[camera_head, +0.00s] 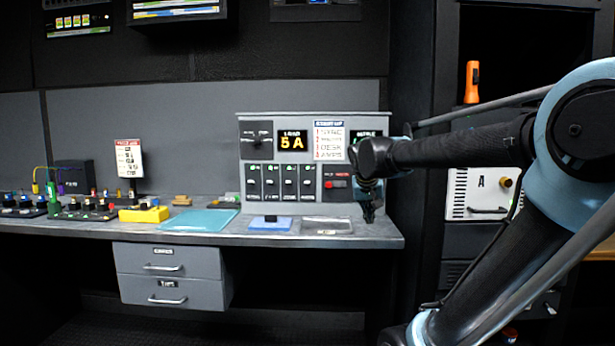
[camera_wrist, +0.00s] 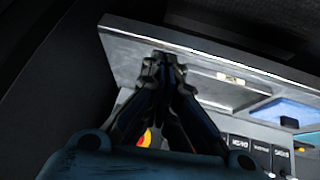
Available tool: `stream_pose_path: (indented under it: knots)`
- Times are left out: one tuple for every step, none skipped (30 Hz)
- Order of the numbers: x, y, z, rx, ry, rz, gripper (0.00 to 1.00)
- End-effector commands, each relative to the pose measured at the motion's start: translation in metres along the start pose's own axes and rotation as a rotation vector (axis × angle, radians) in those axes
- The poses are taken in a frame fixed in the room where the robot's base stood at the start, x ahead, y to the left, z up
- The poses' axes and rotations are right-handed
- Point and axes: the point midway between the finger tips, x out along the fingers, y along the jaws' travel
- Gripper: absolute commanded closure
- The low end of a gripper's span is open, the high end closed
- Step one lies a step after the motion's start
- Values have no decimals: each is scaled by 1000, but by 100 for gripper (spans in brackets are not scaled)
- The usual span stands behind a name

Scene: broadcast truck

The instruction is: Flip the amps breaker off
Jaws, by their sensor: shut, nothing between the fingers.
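The grey breaker panel (camera_head: 245,205) stands at the back of the counter. It carries a row of black breakers (camera_head: 280,182) under an orange "5 A" load display (camera_head: 292,142). Their labels are too small to read in the head view, so I cannot tell which is the amps breaker. Part of this row shows upside down at the lower right of the wrist view (camera_wrist: 262,152). My gripper (camera_head: 369,215) points down in front of the panel's right end, right of the breakers. In the wrist view its fingertips (camera_wrist: 160,62) are together and empty.
A start-up list (camera_head: 329,141) and a red switch (camera_head: 336,184) sit on the panel. A dark rack stands right, with an orange torch (camera_head: 472,82).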

Motion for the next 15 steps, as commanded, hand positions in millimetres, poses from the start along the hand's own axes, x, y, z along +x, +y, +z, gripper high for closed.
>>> stream_pose_path:
  knots:
    - [-4, -10, -21, -1, 25, -3, 100]
    - [-6, -15, -32, -1, 41, -3, 100]
    - [-9, -23, -48, 2, 63, -6, 100]
    - [-11, -28, -59, 3, 78, -7, 100]
    - [-13, -34, -70, 5, 94, -10, 100]
    - [-16, -42, -85, 7, 116, -14, 100]
    - [-18, -49, -95, 8, 131, -17, 100]
    - [-21, -55, -106, 10, 147, -21, 100]
    - [-24, -65, -120, 10, 168, -26, 100]
    - [-26, -72, -131, 12, 184, -31, 100]
    - [-29, -79, -141, 13, 200, -36, 100]
    - [-32, -90, -155, 14, 220, -44, 100]
    - [-35, -97, -164, 16, 236, -49, 100]
    - [-37, -106, -174, 16, 251, -56, 100]
    - [-41, -117, -187, 18, 272, -65, 100]
